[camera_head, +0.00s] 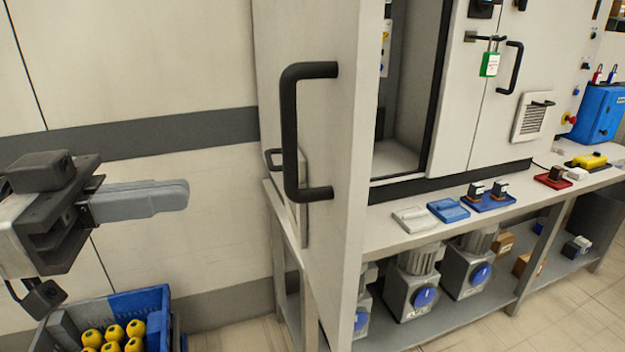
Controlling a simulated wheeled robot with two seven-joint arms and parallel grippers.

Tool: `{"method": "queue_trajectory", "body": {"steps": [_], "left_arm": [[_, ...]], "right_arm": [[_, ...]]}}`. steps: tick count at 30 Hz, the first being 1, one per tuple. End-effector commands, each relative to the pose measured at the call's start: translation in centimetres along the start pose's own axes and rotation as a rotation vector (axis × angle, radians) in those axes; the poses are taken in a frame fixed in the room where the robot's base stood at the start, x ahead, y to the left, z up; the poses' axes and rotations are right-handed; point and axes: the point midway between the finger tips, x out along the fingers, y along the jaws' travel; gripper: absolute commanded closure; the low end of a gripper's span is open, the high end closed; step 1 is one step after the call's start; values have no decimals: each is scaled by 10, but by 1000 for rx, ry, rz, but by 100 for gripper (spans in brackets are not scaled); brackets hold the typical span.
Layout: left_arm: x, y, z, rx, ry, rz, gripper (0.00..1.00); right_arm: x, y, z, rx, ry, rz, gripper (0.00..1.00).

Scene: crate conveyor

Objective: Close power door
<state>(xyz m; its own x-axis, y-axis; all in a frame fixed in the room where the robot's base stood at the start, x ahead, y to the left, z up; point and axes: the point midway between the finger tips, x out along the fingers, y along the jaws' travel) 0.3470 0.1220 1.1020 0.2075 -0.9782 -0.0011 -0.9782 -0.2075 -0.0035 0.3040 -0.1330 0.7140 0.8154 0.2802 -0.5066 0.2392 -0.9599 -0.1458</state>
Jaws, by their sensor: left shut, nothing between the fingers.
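The power door (345,120) is a tall light-grey panel in the head view, standing swung open at the left of the cabinet opening (405,100). A black bar handle (290,130) is on its face toward me. My left gripper (186,194) is at the left, pointing right, with its grey fingers shut and empty. In the picture it is left of the handle and apart from it. My right gripper is not in view.
A bench (400,232) runs under the cabinet with small coloured trays on it. Motors (415,285) sit on its lower shelf. A blue crate (150,300) with yellow items stands below my left gripper. A closed cabinet door (530,70) is at the right.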

Motion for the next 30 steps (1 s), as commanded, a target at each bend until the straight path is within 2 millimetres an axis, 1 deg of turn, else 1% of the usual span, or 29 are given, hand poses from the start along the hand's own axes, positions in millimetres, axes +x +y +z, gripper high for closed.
{"method": "queue_trajectory", "body": {"steps": [5,8,11,18,21,25,30], "left_arm": [[17,1,-5,-1,1,4,100],[32,0,-7,0,3,3,100],[48,1,-6,-1,2,5,100],[91,0,-8,-3,3,3,100],[108,0,-8,-3,3,3,100],[125,0,-6,-4,3,1,100],[136,0,-2,-4,2,0,100]], "right_arm": [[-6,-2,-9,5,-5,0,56],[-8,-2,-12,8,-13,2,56],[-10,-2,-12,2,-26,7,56],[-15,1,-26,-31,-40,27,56],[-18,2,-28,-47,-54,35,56],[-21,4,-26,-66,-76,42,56],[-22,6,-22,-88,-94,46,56]]}}
